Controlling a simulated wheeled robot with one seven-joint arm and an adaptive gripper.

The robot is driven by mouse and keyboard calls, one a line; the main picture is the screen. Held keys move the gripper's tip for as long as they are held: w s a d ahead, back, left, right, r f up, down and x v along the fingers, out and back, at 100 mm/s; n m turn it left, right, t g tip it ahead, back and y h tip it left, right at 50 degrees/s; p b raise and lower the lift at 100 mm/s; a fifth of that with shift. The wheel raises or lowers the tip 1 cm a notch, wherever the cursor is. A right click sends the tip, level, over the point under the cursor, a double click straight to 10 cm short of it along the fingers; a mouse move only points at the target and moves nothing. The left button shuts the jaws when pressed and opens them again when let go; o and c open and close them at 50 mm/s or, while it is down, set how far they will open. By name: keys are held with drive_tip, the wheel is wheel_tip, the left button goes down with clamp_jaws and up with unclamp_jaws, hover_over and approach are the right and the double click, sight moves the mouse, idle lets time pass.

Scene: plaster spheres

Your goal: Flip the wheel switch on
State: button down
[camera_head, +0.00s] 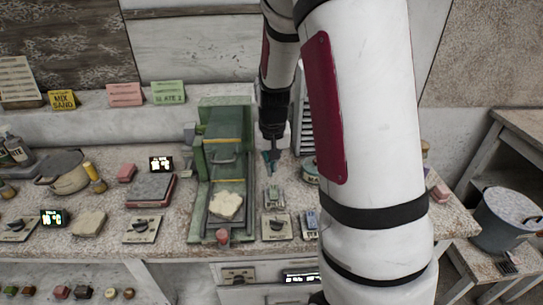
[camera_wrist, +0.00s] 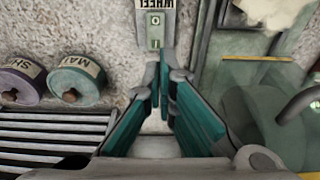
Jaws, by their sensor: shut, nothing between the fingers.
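The wheel switch (camera_wrist: 155,30) is a small pale box with a green rocker face and a label reading WHEEL, upside down in the wrist view. It stands at the top centre there, just beyond my fingertips. In the head view, what appears to be the same switch (camera_head: 273,198) sits on the counter right of the green machine. My gripper (camera_wrist: 163,72) has teal fingers that meet at the tips, shut and empty. In the head view my gripper (camera_head: 271,163) points down, a little behind the switch. Whether the fingertips touch the switch cannot be told.
The green machine (camera_head: 204,205) with a pale lump (camera_head: 226,205) stands close left. Knob plates (camera_head: 277,227) lie in front. Two labelled jars (camera_wrist: 78,80) and a slatted rack (camera_wrist: 50,135) are beside my gripper. A grey bucket (camera_head: 505,218) is far right.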

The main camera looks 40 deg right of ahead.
sight(271, 187)
drive_tip(key=f, duration=0.5)
drive_tip(key=w+f, duration=0.1)
drive_tip(key=f, duration=0.1)
drive_tip(key=shift+d+f, duration=0.25)
drive_tip(key=shift+d, duration=0.15)
